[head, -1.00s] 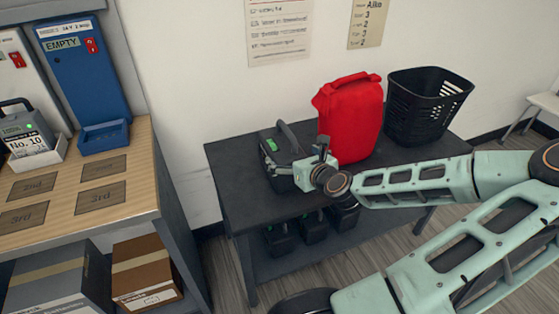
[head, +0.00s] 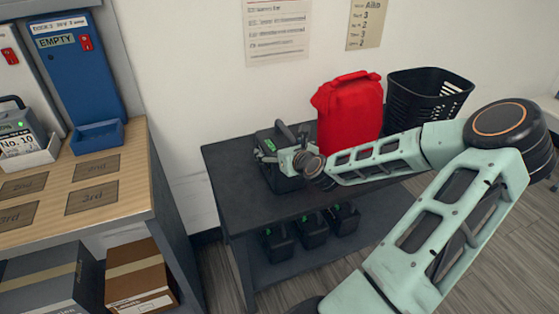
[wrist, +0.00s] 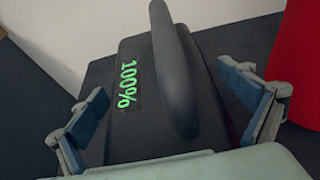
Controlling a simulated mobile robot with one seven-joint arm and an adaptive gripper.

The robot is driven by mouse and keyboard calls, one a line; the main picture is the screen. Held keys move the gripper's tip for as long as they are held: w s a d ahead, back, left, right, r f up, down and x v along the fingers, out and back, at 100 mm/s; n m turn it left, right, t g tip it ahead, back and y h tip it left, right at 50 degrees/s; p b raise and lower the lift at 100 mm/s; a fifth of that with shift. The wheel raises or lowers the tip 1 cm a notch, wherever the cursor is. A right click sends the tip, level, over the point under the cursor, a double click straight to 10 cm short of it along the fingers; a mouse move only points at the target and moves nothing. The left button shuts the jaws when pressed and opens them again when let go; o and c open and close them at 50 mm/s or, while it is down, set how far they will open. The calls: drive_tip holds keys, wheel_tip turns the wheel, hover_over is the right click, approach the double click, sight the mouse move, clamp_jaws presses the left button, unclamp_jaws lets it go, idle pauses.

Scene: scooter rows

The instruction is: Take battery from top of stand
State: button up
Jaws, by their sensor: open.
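The battery (head: 268,137) is a dark box with a thick looped handle, standing upright on top of the black stand (head: 225,180), at its left end. In the wrist view the battery (wrist: 140,125) fills the middle, with a green "100%" display beside its handle (wrist: 175,75). My gripper (head: 270,155) is at the battery in the head view and hides part of it. In the wrist view my gripper (wrist: 165,110) is open, with one blue-padded finger on each side of the battery and handle. I see no clear contact between the fingers and the handle.
Several smaller batteries (head: 312,230) sit on the stand's lower shelf. At left, a wooden counter (head: 125,165) holds a blue dock (head: 78,70) marked EMPTY. The wall is close behind.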

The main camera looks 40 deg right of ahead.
sight(279, 143)
drive_tip(key=shift+s, duration=0.1)
drive_tip(key=c, duration=2)
drive_tip(key=shift+r, duration=0.1)
drive_tip(key=shift+c, duration=0.7)
drive_tip(key=shift+r, duration=0.1)
drive_tip(key=shift+r+p, duration=0.4)
drive_tip(key=shift+p, duration=0.35)
wheel_tip(279, 143, up, 3)
drive_tip(key=p, duration=0.3)
drive_tip(key=shift+c, duration=0.2)
drive_tip(key=s+a+r+p, duration=0.1)
drive_tip(key=r+p, duration=0.1)
drive_tip(key=s+a+r+p, duration=0.1)
drive_tip(key=r+p, duration=0.1)
drive_tip(key=s+a+r+p, duration=0.1)
drive_tip(key=s+r+p, duration=0.1)
drive_tip(key=p, duration=0.1)
drive_tip(key=s+a+r+p, duration=0.3)
drive_tip(key=s+p, duration=0.4)
drive_tip(key=p, duration=0.4)
drive_tip(key=shift+a+r, duration=0.15)
drive_tip(key=shift+a, duration=0.75)
